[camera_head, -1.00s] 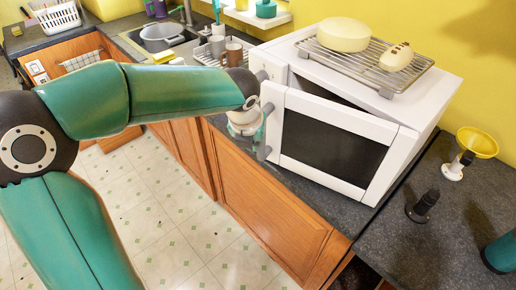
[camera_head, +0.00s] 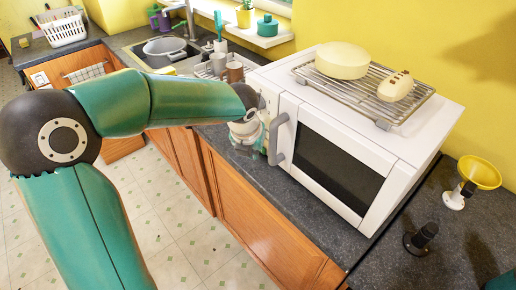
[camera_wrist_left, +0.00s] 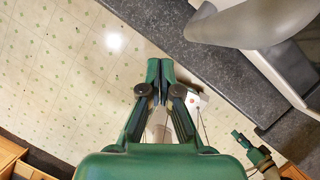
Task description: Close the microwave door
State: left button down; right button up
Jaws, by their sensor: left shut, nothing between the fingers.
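The white microwave (camera_head: 400,150) stands on the dark counter. Its door (camera_head: 345,165), with a dark window, lies almost flush with the body; I cannot tell whether it is latched. The grey handle (camera_head: 279,140) is at the door's left edge. My left gripper (camera_head: 266,145) is beside the handle, partly hidden by my arm; I cannot tell whether they touch. In the left wrist view its fingers (camera_wrist_left: 160,70) are shut and empty, with the grey handle (camera_wrist_left: 235,25) at upper right. A small green gripper-like part (camera_wrist_left: 245,140) at lower right may be my right gripper; its jaws are unclear.
A wire rack (camera_head: 365,90) on the microwave holds a round cream item (camera_head: 342,60) and a smaller cream item (camera_head: 396,87). A yellow funnel-like item (camera_head: 480,171) and a black item (camera_head: 421,238) stand on the counter at right. Mugs (camera_head: 235,72) are behind my gripper.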

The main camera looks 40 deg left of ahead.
pick_arm(q)
jog(key=s+a+r, duration=0.2)
jog(key=s+r, duration=0.2)
jog(key=r, duration=0.5)
jog(key=shift+s+r, duration=0.25)
jog(key=shift+s, duration=0.15)
jog(key=shift+s, duration=0.1)
